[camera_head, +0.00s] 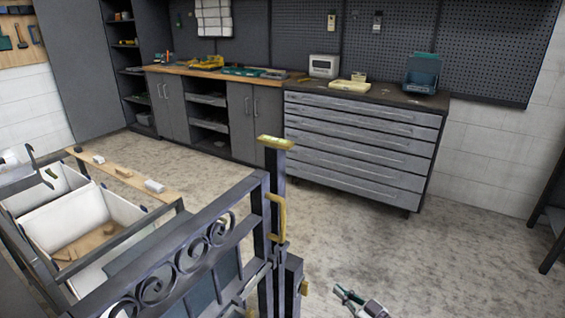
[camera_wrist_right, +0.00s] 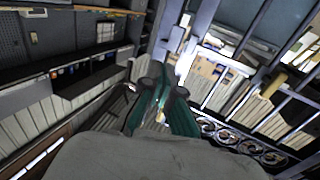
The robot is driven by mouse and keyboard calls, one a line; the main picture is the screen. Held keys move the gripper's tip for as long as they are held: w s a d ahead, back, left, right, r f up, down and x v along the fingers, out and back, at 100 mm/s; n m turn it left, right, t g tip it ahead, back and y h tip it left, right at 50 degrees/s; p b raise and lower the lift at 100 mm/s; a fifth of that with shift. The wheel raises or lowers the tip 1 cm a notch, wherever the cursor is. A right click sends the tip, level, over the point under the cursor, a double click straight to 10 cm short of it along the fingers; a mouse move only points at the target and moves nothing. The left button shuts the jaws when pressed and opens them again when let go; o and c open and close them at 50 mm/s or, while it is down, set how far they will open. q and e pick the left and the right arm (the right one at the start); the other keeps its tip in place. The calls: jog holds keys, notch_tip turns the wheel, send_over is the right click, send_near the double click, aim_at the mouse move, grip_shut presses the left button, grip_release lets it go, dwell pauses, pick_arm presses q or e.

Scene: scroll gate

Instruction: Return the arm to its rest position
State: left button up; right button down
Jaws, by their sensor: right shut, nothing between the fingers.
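My right gripper (camera_head: 350,297) shows at the bottom of the head view, to the right of the gate post. Its green fingers also show in the right wrist view (camera_wrist_right: 162,100), close together with nothing between them. It is apart from the dark metal scroll gate (camera_head: 190,258), which stands in the lower middle of the head view. A yellow handle (camera_head: 279,218) is on the gate's post side, and a yellow level (camera_head: 275,142) lies on top of the post. The gate's scrolls also show in the right wrist view (camera_wrist_right: 240,143). I do not make out my left gripper.
A cart with white bins (camera_head: 100,208) and a wooden plank (camera_head: 125,175) stands on the left behind the gate. A grey drawer cabinet (camera_head: 355,150) and workbench (camera_head: 215,73) line the back wall. The concrete floor (camera_head: 440,250) right of the gate is clear.

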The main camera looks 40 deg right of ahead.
jog(key=s+a+f+g+h+p, duration=0.1)
jog(key=s+a+f+g, duration=0.2)
jog(key=f, duration=0.4)
jog(key=s+a+f+g+p, duration=0.1)
jog(key=s+f+g, duration=0.1)
jog(key=s+f, duration=0.45)
jog(key=s+a+f+g+h+p, duration=0.1)
jog(key=s+a+f+g, duration=0.15)
jog(key=f, duration=0.65)
jog(key=s+a+f+n+g+p, duration=0.1)
jog(key=s+a+f+g, duration=0.3)
jog(key=s+a, duration=0.5)
jog(key=s+a+f+n+g+y+p, duration=0.1)
jog(key=s+a+f+g, duration=0.4)
jog(key=s+a+f, duration=0.3)
jog(key=s, duration=0.3)
jog(key=shift+a+y, duration=0.3)
jog(key=shift+a, duration=0.05)
